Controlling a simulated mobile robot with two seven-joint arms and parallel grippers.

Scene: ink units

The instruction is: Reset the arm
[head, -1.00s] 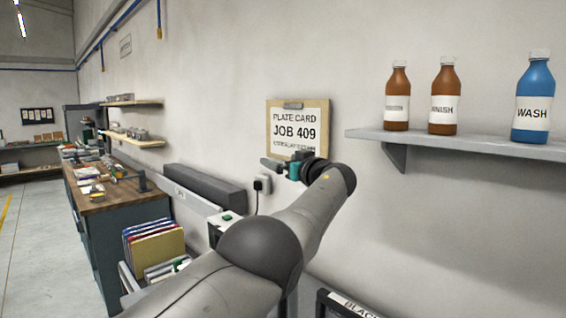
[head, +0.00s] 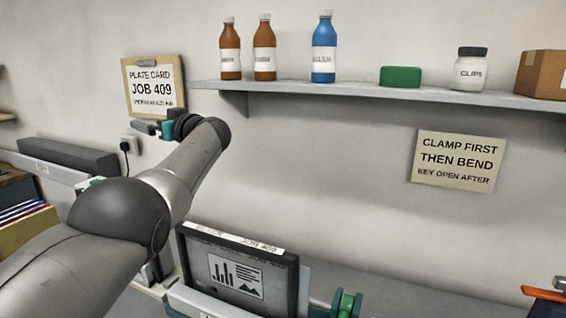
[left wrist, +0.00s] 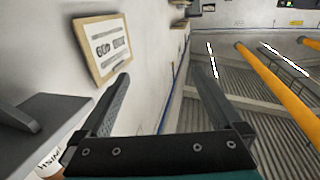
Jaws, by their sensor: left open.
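My left arm comes in from the left in the head view and reaches up toward the wall. My left gripper (head: 150,127) is at its far end, just below the plate card board (head: 155,88) reading JOB 409. In the left wrist view my left gripper (left wrist: 168,98) shows its two fingers spread wide apart, with nothing between them. A framed board (left wrist: 104,48) hangs on the wall beyond the left finger. My right arm and gripper are in neither view.
A wall shelf (head: 290,90) holds brown bottles, a blue bottle (head: 323,52), a green block (head: 400,77), a white jar (head: 470,69) and a carton (head: 543,74). A sign (head: 458,161) hangs below. A dark framed panel (head: 236,272) stands at the lower middle.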

